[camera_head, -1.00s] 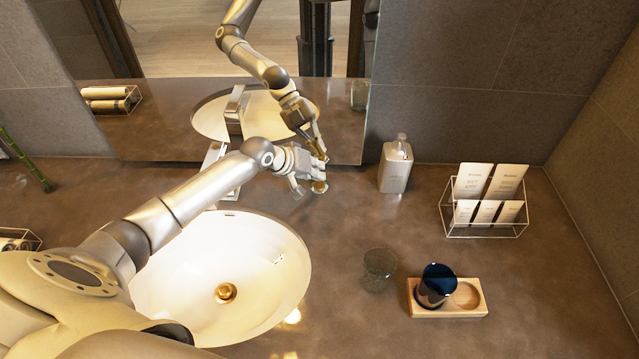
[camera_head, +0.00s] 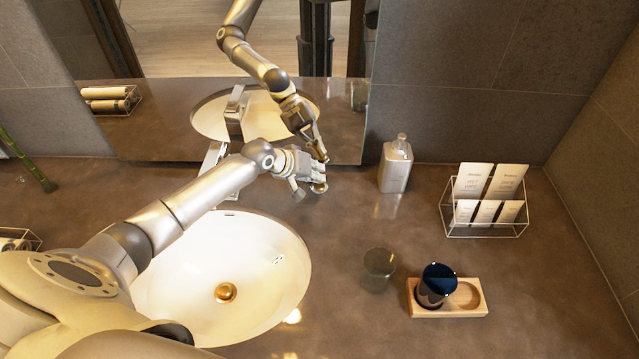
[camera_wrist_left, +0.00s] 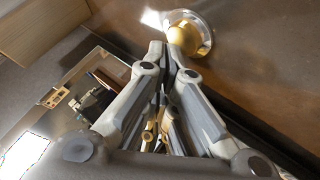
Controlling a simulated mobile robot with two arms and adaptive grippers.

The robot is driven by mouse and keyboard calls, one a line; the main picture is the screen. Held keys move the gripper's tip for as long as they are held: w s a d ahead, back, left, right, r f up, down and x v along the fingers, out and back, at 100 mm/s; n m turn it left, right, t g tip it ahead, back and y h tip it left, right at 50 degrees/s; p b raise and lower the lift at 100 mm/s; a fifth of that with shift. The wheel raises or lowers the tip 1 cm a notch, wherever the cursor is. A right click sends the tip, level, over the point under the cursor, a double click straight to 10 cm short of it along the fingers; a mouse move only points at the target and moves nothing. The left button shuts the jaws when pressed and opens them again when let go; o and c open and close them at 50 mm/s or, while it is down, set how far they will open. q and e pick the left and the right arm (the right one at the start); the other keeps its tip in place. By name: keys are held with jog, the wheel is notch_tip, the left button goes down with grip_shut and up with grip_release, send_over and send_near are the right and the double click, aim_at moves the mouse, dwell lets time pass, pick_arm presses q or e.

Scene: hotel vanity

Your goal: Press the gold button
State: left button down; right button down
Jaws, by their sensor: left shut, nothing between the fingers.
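The gold button (camera_head: 320,187) is a small gold dome on the counter near the mirror's foot. In the left wrist view the gold button (camera_wrist_left: 186,37) shows as a rounded gold cap in a clear, shiny round base. My left gripper (camera_head: 314,179) reaches in from the left over the sink and is shut and empty, with its fingertips right at the button. In the left wrist view the closed fingertips of my left gripper (camera_wrist_left: 168,50) lie right beside the cap and overlap its edge; I cannot tell whether they touch it. My right gripper is not in view.
The white sink (camera_head: 275,262) lies below my left arm, with the faucet (camera_head: 213,160) behind it. The mirror (camera_head: 345,130) stands close behind the gripper. A soap bottle (camera_head: 396,167) and a wire card rack (camera_head: 485,230) stand to the right. Nearer are a glass (camera_head: 379,263), dark cup (camera_head: 437,283) and wooden tray (camera_head: 478,312).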

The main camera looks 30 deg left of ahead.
pick_arm(q)
jog(key=shift+f, duration=0.45)
dwell(0.6)
jog(key=shift+r+p, duration=0.85)
jog(key=shift+r, duration=0.05)
notch_tip(320, 180, up, 6)
jog(key=p, duration=0.5)
jog(key=shift+p, duration=0.35)
